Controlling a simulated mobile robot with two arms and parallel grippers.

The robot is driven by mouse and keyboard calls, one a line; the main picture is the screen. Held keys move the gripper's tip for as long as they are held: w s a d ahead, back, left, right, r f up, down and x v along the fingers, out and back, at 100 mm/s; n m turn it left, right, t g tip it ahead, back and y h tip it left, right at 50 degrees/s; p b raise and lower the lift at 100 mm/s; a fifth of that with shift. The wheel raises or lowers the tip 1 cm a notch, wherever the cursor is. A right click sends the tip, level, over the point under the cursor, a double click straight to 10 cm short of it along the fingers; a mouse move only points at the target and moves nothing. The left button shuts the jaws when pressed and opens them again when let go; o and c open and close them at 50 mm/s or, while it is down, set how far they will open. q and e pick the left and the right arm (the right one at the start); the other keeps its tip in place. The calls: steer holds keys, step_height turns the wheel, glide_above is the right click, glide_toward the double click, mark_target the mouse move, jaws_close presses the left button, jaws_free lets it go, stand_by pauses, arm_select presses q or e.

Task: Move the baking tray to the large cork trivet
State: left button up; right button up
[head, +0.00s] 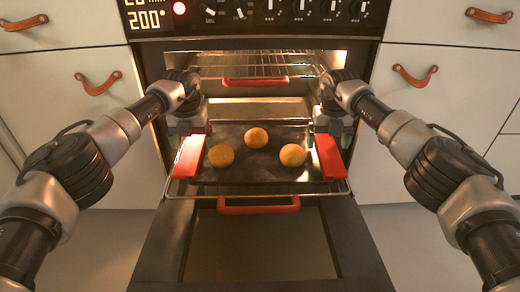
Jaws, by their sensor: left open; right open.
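The dark baking tray (258,172) sits on a pulled-out wire rack (340,187) at the open oven. It carries three round golden buns (256,138). A red grip (189,159) covers its left end and another red grip (330,158) covers its right end. My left gripper (188,132) is open at the far part of the left grip. My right gripper (331,130) is open at the far part of the right grip. I cannot tell whether either touches the tray. No cork trivet is in view.
The oven door (260,250) hangs open below the tray, with a red bar (258,206) above it. An upper wire rack (240,66) with a red bar (255,82) is inside the oven. Pale cabinets (75,75) with leather pulls (98,84) flank the oven.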

arm_select(q)
steer(key=shift+f, duration=0.45)
arm_select(e)
steer(key=shift+f, duration=0.45)
arm_select(q)
steer(key=shift+r, duration=0.1)
steer(key=c, duration=1.4)
arm_select(e)
steer(key=c, duration=1.4)
